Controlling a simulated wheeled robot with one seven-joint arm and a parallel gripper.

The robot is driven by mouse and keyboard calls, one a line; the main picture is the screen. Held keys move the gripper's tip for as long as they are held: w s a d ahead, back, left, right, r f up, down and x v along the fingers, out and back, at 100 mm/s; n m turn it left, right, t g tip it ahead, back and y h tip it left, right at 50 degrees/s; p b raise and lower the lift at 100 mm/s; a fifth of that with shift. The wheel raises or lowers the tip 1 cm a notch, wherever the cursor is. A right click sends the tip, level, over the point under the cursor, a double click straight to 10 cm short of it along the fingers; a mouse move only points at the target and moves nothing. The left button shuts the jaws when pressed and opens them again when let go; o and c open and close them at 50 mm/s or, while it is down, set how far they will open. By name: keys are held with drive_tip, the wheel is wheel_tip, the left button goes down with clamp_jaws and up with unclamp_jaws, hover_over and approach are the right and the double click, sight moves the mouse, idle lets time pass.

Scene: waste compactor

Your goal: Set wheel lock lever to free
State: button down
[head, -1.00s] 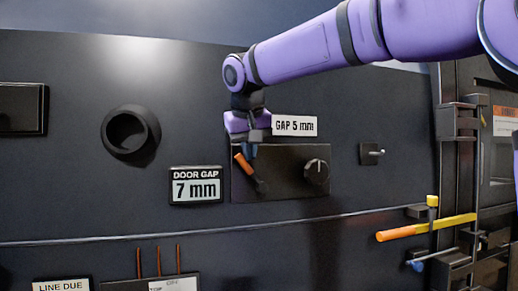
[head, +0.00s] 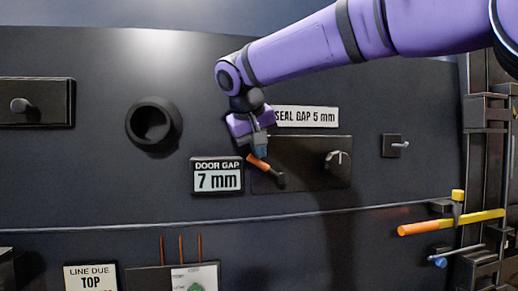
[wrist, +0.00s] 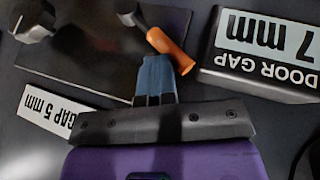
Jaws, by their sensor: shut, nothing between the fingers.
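A short lever with an orange grip (head: 257,162) is on a dark panel (head: 312,172), its grip pointing up and left from its black pivot. No label on it is readable. My gripper (head: 260,151) is shut and empty at the grip's upper right side. In the wrist view, which is upside down, the blue fingers (wrist: 154,80) are close together beside the orange grip (wrist: 172,50). They seem to touch the grip's end, but contact is not certain.
A dark knob (head: 338,162) is on the same panel. A "DOOR GAP 7 mm" display (head: 217,176) sits close left of the lever. A "SEAL GAP 5 mm" plate (head: 305,117) is above. An orange-yellow bar (head: 450,222) sticks out at right.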

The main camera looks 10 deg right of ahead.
drive_tip(key=d+v, duration=0.2)
drive_tip(key=v, duration=1)
drive_tip(key=shift+r, duration=0.55)
drive_tip(key=s+d+f+y, duration=0.1)
drive_tip(key=s+d+f, duration=0.4)
drive_tip(key=s+f, duration=0.3)
drive_tip(key=s+d+f+y, duration=0.1)
drive_tip(key=s+d+f, duration=0.5)
drive_tip(key=f, duration=0.5)
drive_tip(key=s+d+f+m+y, duration=0.1)
drive_tip(key=s+d+f, duration=0.5)
drive_tip(key=s+f, duration=0.4)
drive_tip(key=shift+y, duration=0.4)
